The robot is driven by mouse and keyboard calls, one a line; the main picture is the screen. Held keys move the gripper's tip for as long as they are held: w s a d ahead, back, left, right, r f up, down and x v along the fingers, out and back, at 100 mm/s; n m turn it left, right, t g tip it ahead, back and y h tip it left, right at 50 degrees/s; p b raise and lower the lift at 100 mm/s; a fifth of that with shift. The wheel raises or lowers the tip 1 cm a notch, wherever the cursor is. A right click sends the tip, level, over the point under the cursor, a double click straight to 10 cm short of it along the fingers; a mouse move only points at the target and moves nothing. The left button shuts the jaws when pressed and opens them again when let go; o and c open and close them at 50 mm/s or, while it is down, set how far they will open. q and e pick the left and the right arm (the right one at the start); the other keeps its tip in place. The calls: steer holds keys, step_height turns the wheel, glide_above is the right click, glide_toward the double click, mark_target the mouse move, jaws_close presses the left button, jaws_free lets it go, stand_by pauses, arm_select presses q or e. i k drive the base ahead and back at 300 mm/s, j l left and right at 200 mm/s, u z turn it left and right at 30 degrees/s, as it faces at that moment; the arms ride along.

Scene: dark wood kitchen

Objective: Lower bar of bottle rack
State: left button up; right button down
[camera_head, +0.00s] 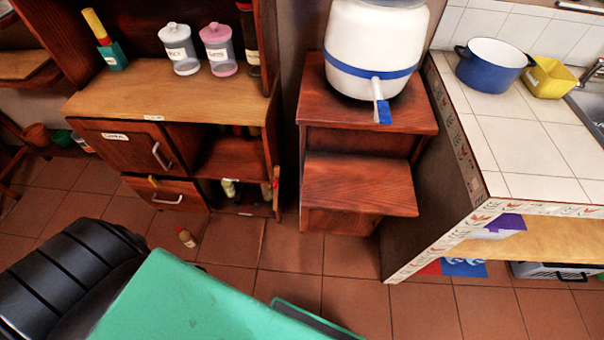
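The dark wood cabinet (139,148) on the left has an open lower compartment at its right side. A small light-topped bottle (229,188) stands in that compartment, with a reddish item (266,191) at its right edge. A small brown bottle (186,237) is on the floor in front of the cabinet. Neither of my grippers is in view.
A wooden step stand (357,184) holds a white dispenser (368,50). The tiled counter (513,145) on the right carries a blue pot (492,64) and a yellow container (548,78). Two jars (180,48) stand on the cabinet top.

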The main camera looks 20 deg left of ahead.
mark_target(277, 169)
steer(key=i+l+u, duration=0.15)
steer(key=u, duration=0.25)
steer(key=i+l+u, duration=0.1)
steer(key=u, duration=0.3)
steer(key=l+u, duration=0.4)
steer(key=i+l+u, duration=0.1)
steer(key=u, duration=0.3)
steer(key=l, duration=0.1)
